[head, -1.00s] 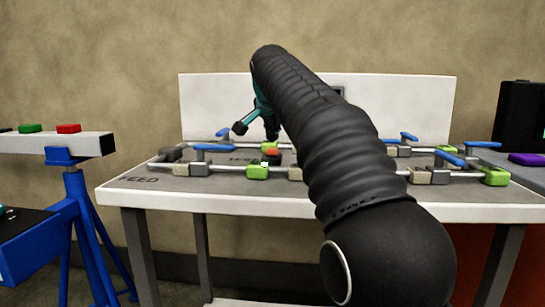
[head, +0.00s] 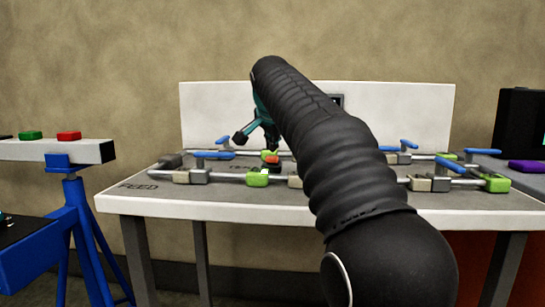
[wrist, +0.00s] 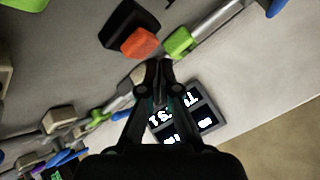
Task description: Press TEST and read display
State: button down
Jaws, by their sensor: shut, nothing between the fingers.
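An orange-red button on a black box (wrist: 122,22) shows in the wrist view, where the button (wrist: 140,42) lies just beyond my fingertips. In the head view the same button (head: 270,155) sits on the table just below my gripper (head: 272,146). My gripper (wrist: 155,72) is shut and empty. I cannot tell whether it touches the button. A dark display panel (wrist: 205,119) with white characters is partly covered by my fingers in the wrist view. Its characters are not fully readable. In the head view a dark panel (head: 337,100) on the white backboard is mostly hidden behind my arm.
The jig table (head: 150,205) carries rails, green blocks (head: 257,179) and blue-handled clamps (head: 212,155) around the button. A blue stand (head: 70,210) with a beam bearing green and red buttons is at left. A black case (head: 520,125) stands at right.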

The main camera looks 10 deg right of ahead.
aim_at(272, 157)
jog(key=shift+f, duration=0.1)
dwell(0.5)
jog(key=shift+f, duration=0.35)
jog(key=shift+f+b, duration=0.3)
jog(key=shift+b, duration=0.2)
dwell(0.3)
jog(key=shift+r, duration=0.15)
jog(key=shift+r+p, duration=0.65)
jog(key=shift+p, duration=0.2)
notch_tip(272, 157, up, 4)
jog(key=p, duration=0.4)
jog(key=shift+r, duration=0.95)
